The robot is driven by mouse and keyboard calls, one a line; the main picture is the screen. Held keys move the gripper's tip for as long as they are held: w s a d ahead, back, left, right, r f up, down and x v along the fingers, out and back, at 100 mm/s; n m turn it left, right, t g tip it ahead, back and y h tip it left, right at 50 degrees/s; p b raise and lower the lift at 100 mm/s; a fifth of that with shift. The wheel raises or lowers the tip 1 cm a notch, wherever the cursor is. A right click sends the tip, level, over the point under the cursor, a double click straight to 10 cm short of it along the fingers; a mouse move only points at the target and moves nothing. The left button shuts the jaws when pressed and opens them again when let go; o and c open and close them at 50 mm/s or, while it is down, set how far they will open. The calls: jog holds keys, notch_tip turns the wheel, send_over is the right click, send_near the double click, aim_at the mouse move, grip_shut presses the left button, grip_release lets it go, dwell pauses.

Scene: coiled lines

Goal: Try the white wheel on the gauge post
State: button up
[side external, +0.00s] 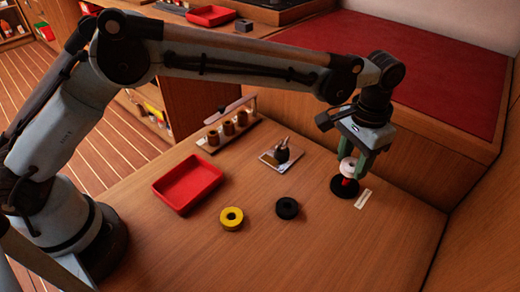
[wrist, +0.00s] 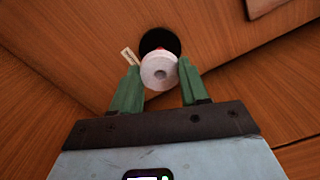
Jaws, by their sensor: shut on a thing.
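The white wheel (side external: 347,168) is held between the green fingertips of my gripper (side external: 356,165). In the wrist view the wheel (wrist: 159,72) sits between the two fingers (wrist: 159,80), its grey centre hole facing the camera. The gauge post (side external: 345,182) is red and stands upright on a round black base (side external: 343,191). The wheel is above the base, at the top of the post, with some red showing below it. I cannot tell whether the wheel is around the post tip or just over it. In the wrist view the wheel hides most of the post.
A black ring (side external: 287,208) and a yellow ring (side external: 232,218) lie on the table, left of the post. A red tray (side external: 188,184), a plate with a dark fixture (side external: 282,153) and a rack (side external: 228,131) stand further left. A small label (side external: 363,199) lies beside the base.

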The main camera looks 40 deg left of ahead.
jog(key=shift+f, duration=0.4)
jog(key=shift+f, duration=0.35)
jog(key=shift+f, duration=0.35)
jog(key=shift+f, duration=0.3)
jog(key=o, duration=1.1)
jog(key=shift+r, duration=3.05)
